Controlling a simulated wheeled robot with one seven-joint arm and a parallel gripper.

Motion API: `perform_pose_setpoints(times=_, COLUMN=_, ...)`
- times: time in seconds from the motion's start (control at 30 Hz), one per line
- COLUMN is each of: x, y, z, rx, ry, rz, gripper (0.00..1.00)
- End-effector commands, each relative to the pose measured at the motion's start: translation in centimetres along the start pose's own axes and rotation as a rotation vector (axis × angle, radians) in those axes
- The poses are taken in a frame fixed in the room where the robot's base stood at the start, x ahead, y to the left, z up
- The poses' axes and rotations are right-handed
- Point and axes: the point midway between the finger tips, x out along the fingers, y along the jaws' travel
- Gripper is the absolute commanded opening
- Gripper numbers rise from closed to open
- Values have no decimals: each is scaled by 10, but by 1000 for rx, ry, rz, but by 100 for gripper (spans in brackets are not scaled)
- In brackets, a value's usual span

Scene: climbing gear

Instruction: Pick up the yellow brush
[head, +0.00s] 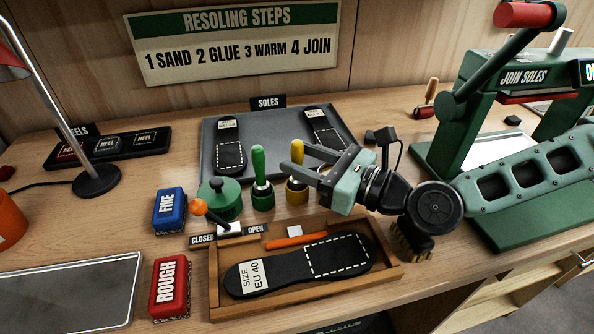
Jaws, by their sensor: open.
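The yellow brush (296,189) stands upright in the row behind the wooden tray, just right of a green-handled one (260,170). Its yellow handle is partly covered by my gripper. My gripper (294,159) reaches in from the right, and its grey fingers are apart at the upper part of the yellow brush. I cannot tell whether the handle lies between the fingers or behind them. Nothing is clearly held.
The wooden tray (214,285) in front holds a black sole (295,266). A grey soles tray (270,140) lies behind. The green press (470,110) stands right; a dark bristle brush (409,241) lies below my arm.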

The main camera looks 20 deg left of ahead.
Motion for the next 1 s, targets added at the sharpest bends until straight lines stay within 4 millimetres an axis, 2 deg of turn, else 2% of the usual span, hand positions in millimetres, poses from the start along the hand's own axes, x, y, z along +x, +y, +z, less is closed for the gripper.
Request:
perform_pose_setpoints(times=0.13, x=15, y=0, z=1, rx=-1, ry=-1, rz=-1, gripper=44)
perform_pose_setpoints(times=0.37, x=18, y=0, z=0, rx=0, ry=-1, rz=-1, gripper=44)
perform_pose_setpoints(times=0.4, x=17, y=0, z=0, rx=0, ry=-1, rz=-1, gripper=41)
perform_pose_setpoints(times=0.53, x=17, y=0, z=0, rx=0, ry=-1, rz=-1, gripper=5)
perform_pose_setpoints(times=0.57, x=17, y=0, z=0, rx=0, ry=-1, rz=-1, gripper=0)
perform_pose_setpoints(times=0.87, x=17, y=0, z=2, rx=0, ry=-1, rz=-1, gripper=0)
perform_pose_setpoints(times=1.0, x=17, y=-1, z=15, rx=-2, ry=-2, rz=-2, gripper=0)
